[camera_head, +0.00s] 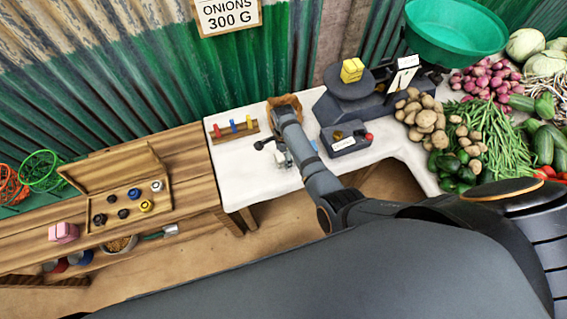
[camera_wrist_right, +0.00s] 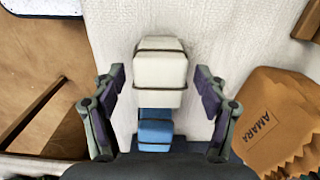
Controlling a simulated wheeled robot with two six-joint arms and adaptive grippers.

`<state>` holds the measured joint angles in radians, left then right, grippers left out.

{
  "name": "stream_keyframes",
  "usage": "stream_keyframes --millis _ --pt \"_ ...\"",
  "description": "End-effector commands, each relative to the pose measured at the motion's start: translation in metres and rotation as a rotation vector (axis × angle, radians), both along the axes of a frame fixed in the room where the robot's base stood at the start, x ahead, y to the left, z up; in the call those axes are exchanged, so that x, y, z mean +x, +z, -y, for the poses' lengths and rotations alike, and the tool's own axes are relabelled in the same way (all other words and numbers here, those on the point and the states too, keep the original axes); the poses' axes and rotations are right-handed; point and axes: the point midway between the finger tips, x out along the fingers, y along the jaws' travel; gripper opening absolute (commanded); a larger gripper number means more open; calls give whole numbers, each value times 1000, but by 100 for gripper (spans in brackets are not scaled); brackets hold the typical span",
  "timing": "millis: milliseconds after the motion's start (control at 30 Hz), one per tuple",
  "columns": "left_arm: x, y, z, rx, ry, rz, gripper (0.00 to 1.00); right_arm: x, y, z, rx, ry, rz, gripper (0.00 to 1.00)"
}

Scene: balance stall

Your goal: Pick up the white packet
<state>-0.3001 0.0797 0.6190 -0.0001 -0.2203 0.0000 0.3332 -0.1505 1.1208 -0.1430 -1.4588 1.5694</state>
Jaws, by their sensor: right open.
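The white packet (camera_wrist_right: 160,72), a pale block with dark bands round it, lies on the white cloth in the right wrist view. My right gripper (camera_wrist_right: 160,84) is open, with one finger on each side of the packet and a visible gap to both. A blue packet (camera_wrist_right: 155,132) sits just below the white one in that view, close to the palm. In the head view my right gripper (camera_head: 282,158) is low over the white-covered table (camera_head: 240,182), and the arm partly hides the packets. My left gripper is not in view.
A brown paper bag (camera_wrist_right: 270,122) marked AMARA stands right of the gripper in the wrist view. In the head view, a grey box with a red knob (camera_head: 345,140), a scale (camera_head: 345,108) bearing a yellow packet (camera_head: 352,70), and a peg rack (camera_head: 235,131) are nearby.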

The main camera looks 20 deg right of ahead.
Motion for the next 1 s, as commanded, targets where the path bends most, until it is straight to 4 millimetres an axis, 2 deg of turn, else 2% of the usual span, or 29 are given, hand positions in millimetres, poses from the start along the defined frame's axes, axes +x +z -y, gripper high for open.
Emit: stream_keyframes --millis 33,267,733,1000 --pt "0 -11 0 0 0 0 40 0 -10 0 0 0 1 74" --pt "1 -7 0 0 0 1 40 0 -6 0 0 0 0 74" --pt "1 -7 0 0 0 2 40 0 -6 0 0 0 0 10" --pt "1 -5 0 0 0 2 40 0 -5 0 0 0 0 9"
